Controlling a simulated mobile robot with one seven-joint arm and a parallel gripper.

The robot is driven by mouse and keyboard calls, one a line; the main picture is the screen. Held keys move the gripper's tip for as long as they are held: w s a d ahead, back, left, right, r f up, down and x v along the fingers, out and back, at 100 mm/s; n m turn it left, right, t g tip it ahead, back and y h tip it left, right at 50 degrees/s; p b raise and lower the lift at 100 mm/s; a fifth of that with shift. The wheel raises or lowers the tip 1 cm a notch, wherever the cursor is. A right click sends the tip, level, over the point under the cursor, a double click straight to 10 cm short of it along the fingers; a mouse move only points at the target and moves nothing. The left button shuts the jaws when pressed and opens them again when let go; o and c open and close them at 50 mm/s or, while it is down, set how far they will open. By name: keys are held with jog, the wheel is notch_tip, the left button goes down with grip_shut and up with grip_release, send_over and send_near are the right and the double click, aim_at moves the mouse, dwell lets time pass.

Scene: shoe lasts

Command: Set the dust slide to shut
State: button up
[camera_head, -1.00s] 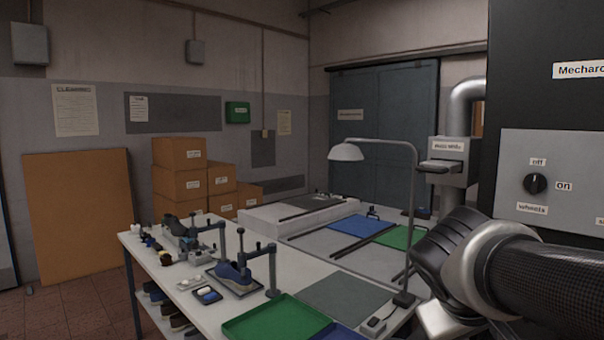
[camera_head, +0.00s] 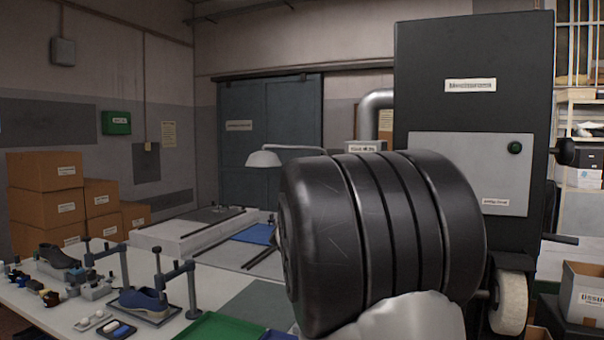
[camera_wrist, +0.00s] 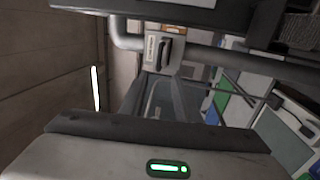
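The dust slide is a grey box on the metal duct. In the head view only its top and part of its label (camera_head: 363,147) show above my arm. In the wrist view the dust slide (camera_wrist: 155,65) appears turned on its side, with a pale label and a dark handle; I cannot tell its setting. My gripper's body (camera_wrist: 160,155), with a green light, fills the bottom of the wrist view, apart from the slide. In the head view my arm hides the gripper.
A black machine cabinet (camera_head: 475,50) with a grey front panel (camera_head: 470,170) and a white wheel (camera_head: 510,303) stands right of the duct (camera_head: 375,105). The white workbench (camera_head: 60,310) with shoes and clamps is at left. Boxes (camera_head: 45,170) are stacked behind it.

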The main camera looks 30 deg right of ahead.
jog(key=p+x, duration=0.6)
jog(key=x, duration=1.1)
jog(key=shift+w+d, duration=0.1)
jog(key=shift+w, duration=0.2)
jog(key=shift+c, duration=0.5)
grip_shut()
